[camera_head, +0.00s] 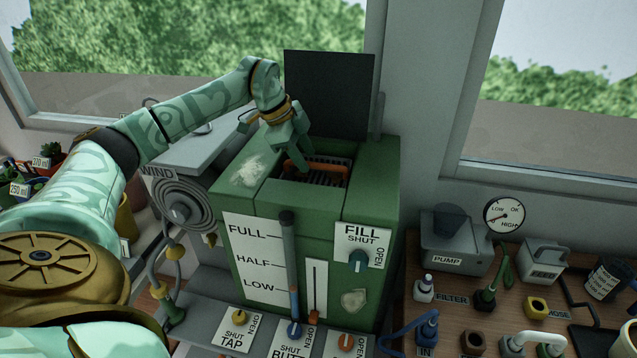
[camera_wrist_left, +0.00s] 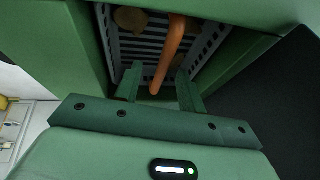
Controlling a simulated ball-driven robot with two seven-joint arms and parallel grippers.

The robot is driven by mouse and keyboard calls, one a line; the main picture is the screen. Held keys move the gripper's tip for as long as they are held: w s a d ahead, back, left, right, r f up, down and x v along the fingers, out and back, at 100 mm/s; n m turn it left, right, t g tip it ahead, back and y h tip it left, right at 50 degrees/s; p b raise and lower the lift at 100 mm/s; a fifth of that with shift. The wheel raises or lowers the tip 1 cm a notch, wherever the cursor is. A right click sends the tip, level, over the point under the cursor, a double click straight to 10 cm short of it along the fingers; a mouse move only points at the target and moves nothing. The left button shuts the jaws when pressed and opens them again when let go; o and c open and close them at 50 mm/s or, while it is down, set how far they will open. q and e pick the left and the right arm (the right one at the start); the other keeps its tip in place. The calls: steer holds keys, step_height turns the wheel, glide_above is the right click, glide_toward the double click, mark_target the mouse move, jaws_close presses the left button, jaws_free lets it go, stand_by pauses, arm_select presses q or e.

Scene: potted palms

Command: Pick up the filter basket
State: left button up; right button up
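The filter basket (camera_head: 335,178) is a dark slatted basket with an orange handle (camera_head: 325,168), sitting inside the open top of the green tank. In the left wrist view the basket (camera_wrist_left: 200,50) looks grey, with brown lumps (camera_wrist_left: 131,19) in it, and its orange handle (camera_wrist_left: 168,55) runs across the middle. My left gripper (camera_head: 300,165) reaches down into the tank opening at the handle. In the wrist view its fingers (camera_wrist_left: 160,88) are apart, with the handle between them and gaps at both sides. My right gripper is not in view.
The green tank (camera_head: 265,210) has walls close around the basket, and its dark lid (camera_head: 327,95) stands open behind. A fill knob (camera_head: 358,262) and level gauge (camera_head: 290,270) are on the front. A wooden bench at right holds a pump (camera_head: 450,245) and several small parts.

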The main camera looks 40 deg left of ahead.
mark_target(314, 168)
arm_select(q)
steer(key=shift+w+d+f, duration=0.1)
steer(key=shift+d+f, duration=0.05)
steer(key=shift+f, duration=0.5)
steer(key=x, duration=0.2)
steer(key=b+x, duration=0.1)
steer(key=x, duration=0.2)
steer(key=shift+w, duration=0.45)
steer(key=shift+r, duration=0.15)
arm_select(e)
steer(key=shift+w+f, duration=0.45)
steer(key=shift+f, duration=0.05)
arm_select(q)
steer(key=shift+f, duration=0.3)
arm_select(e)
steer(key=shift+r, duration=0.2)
arm_select(q)
jaws_close()
